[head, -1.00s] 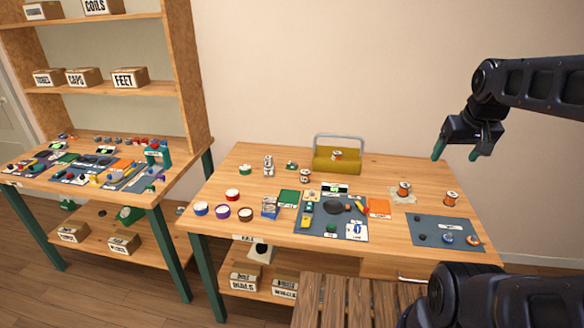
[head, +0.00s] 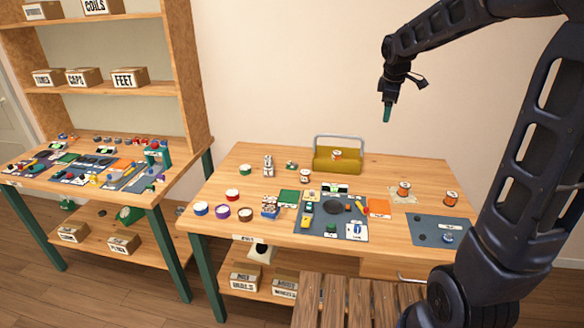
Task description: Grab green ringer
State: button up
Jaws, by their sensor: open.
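My gripper (head: 387,113) hangs in the air above the back right of the workbench (head: 225,185), in front of the bare wall. It points down, is open and holds nothing. The fingers are seen edge-on. I cannot tell for sure which thing is the green ringer.
A yellow toolbox (head: 338,160) with a raised handle stands at the back. Wire spools (head: 403,189) stand at the right, near a second dark mat (head: 425,232). Another cluttered table (head: 160,190) with shelves is at left. A slatted wooden seat (head: 345,300) is in front.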

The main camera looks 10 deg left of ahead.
jog(key=w+a+f+n, duration=0.5)
jog(key=w+a, duration=0.4)
jog(key=n, duration=1.5)
send_near(292, 163)
jog(key=x, duration=0.4)
jog(key=shift+w+d+f, duration=0.1)
jog(key=shift+d+f, duration=0.1)
jog(key=shift+d, duration=0.15)
jog(key=shift+a+x, duration=0.15)
jog(key=shift+x, duration=1.1)
jog(key=shift+a+x, duration=0.2)
jog(key=shift+x, duration=1.1)
jog(key=c, duration=1.2)
jog(key=shift+r, duration=0.1)
